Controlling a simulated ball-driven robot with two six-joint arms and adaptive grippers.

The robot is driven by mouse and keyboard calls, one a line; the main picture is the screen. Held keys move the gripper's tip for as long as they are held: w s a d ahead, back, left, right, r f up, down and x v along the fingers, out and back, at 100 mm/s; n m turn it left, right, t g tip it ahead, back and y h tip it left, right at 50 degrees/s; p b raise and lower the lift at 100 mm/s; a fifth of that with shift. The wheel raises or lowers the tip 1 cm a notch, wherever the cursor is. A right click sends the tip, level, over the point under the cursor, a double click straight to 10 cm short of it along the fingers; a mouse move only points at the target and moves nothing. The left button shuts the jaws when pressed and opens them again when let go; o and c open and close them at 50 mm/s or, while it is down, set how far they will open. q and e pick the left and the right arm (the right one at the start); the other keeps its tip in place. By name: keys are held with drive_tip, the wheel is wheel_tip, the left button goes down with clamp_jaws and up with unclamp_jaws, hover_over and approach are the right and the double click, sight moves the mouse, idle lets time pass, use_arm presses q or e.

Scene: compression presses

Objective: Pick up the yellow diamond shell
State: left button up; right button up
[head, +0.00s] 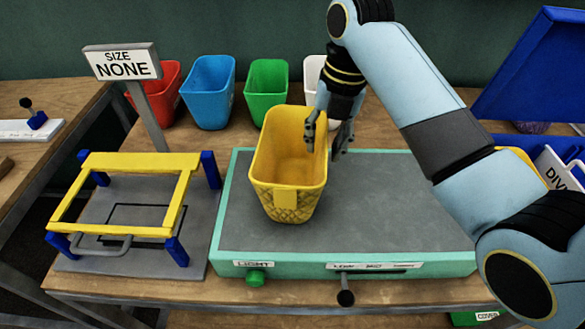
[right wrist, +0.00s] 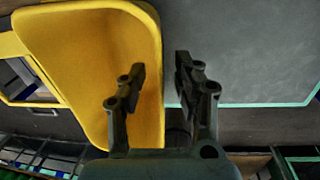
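The yellow diamond shell (head: 288,174) is a bucket-like open shell with a diamond pattern on its lower front. It stands upright on the grey top of the green-edged press. My right gripper (head: 325,138) is at its right rim, with one finger over the inside and the other outside. In the right wrist view the shell's yellow wall (right wrist: 95,60) lies behind the left finger, and a clear gap separates the two fingers of my gripper (right wrist: 160,76). It is open; contact with the wall cannot be told. My left gripper is not in view.
Red (head: 160,92), blue (head: 209,92), green (head: 267,90) and white (head: 314,78) bins stand along the back. A yellow-and-blue frame (head: 125,228) stands left of the press (head: 390,215). A "SIZE NONE" sign (head: 123,64) rises behind it. The press top right of the shell is clear.

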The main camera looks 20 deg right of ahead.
drive_tip(key=shift+w+a+f, duration=0.1)
drive_tip(key=shift+a+f, duration=0.05)
drive_tip(key=shift+f, duration=0.75)
drive_tip(key=shift+f+p, duration=0.25)
drive_tip(key=shift+p, duration=0.1)
clamp_jaws()
